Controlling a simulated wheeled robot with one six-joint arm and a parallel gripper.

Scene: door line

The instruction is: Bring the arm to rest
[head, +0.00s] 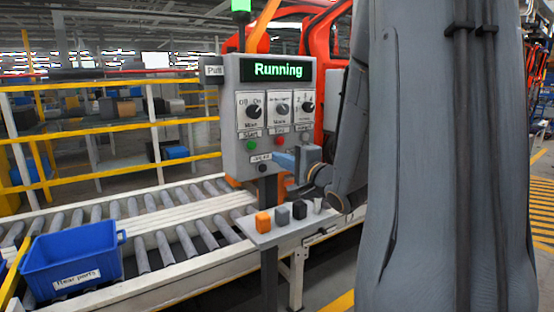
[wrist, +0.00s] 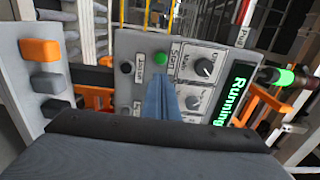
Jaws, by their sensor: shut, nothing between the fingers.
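My gripper (head: 283,159) is at the lower right front of the grey control panel (head: 232,130), its bluish fingers pointing at the panel. In the wrist view the fingers (wrist: 158,85) are together, with nothing seen between them, and overlap the panel's button area. I cannot tell whether they touch it. The panel's display (head: 278,70) reads "Running" in green. Below it are knobs, including one (head: 253,110) at the left, and a green button (head: 252,144). My arm fills much of the right side of the head view.
A small shelf below the panel bears an orange block (head: 263,222), a dark block (head: 282,215) and other small pieces. A blue bin (head: 75,262) sits on the roller conveyor at left. A green lamp (head: 241,5) is lit above the panel. Yellow rails (head: 110,130) stand behind.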

